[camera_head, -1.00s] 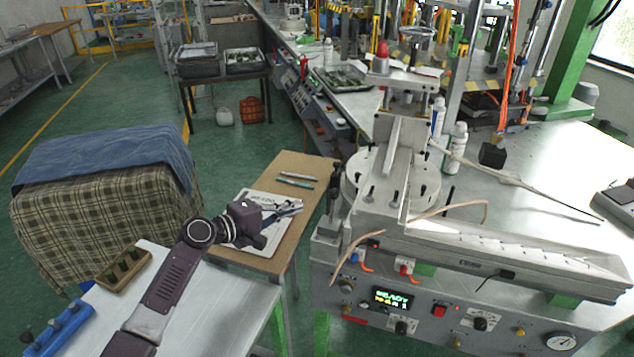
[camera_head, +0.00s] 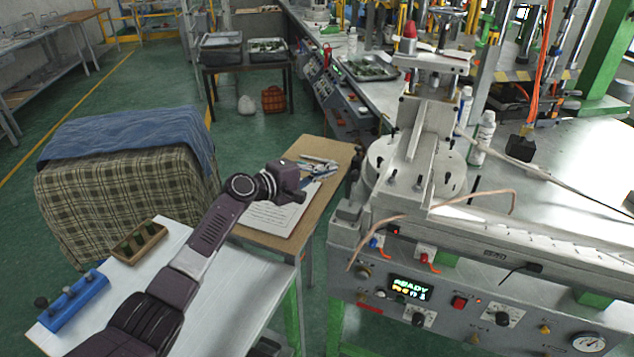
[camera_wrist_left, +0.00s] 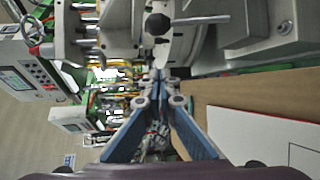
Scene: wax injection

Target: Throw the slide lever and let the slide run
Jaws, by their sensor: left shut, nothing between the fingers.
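My left gripper (camera_head: 318,170) hangs over the small brown table, a little left of the injection machine (camera_head: 440,255). Its blue-grey fingers (camera_wrist_left: 160,78) are shut with nothing between them. In the left wrist view, a black knob on a rod (camera_wrist_left: 158,24) is beyond the fingertips, apart from them. The machine's front panel carries a blue-capped lever (camera_head: 374,242) and a red-capped lever (camera_head: 424,257). I cannot tell which control is the slide lever. The long slide rail (camera_head: 530,250) runs to the right along the machine's top. The right gripper is not in view.
A printed sheet (camera_head: 272,215) lies on the brown table (camera_head: 300,150). A white table (camera_head: 215,285) holds a blue block (camera_head: 75,300) and a wooden tray (camera_head: 140,240). A cloth-covered stand (camera_head: 125,190) is at left.

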